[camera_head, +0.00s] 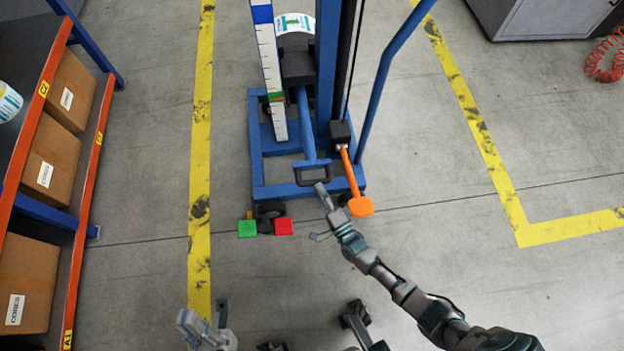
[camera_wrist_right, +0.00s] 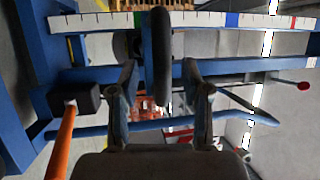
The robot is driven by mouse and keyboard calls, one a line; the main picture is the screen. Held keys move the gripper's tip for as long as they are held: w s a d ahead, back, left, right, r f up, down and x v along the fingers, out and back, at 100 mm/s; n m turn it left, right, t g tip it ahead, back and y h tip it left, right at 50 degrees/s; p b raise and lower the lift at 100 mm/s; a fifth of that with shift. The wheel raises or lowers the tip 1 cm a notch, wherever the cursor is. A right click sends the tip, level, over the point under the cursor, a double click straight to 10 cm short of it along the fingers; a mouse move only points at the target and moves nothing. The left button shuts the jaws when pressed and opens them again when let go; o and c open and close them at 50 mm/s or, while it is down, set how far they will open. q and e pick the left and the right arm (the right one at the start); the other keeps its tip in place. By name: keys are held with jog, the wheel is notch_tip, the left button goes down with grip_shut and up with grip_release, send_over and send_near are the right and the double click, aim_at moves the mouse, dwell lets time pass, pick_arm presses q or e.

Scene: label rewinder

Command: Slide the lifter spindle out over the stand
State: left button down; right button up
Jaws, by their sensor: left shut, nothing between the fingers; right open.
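The blue lifter (camera_head: 258,165) stands ahead of me in the head view, with a tall mast (camera_head: 327,70). A blue bar (camera_head: 305,120) runs from a dark block (camera_head: 298,68) toward me and ends in a dark loop handle (camera_head: 313,171). The spindle itself cannot be made out clearly. My right gripper (camera_head: 322,192) is at the near side of the handle. In the right wrist view, its open fingers (camera_wrist_right: 161,100) stand on either side of the dark handle bar (camera_wrist_right: 161,55), with gaps on both sides. My left gripper (camera_head: 203,328) is shut and empty, low and away from the lifter.
An orange lever (camera_head: 354,185) sits just right of the handle. Green (camera_head: 247,228) and red (camera_head: 284,227) pedals are at the lifter's near edge. A white graduated scale (camera_head: 270,70) stands left of the mast. A shelf with boxes (camera_head: 50,160) is at left.

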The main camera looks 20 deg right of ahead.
aim_at(315, 183)
jog(key=shift+b+x, duration=0.35)
jog(key=shift+x, duration=1.55)
grip_shut()
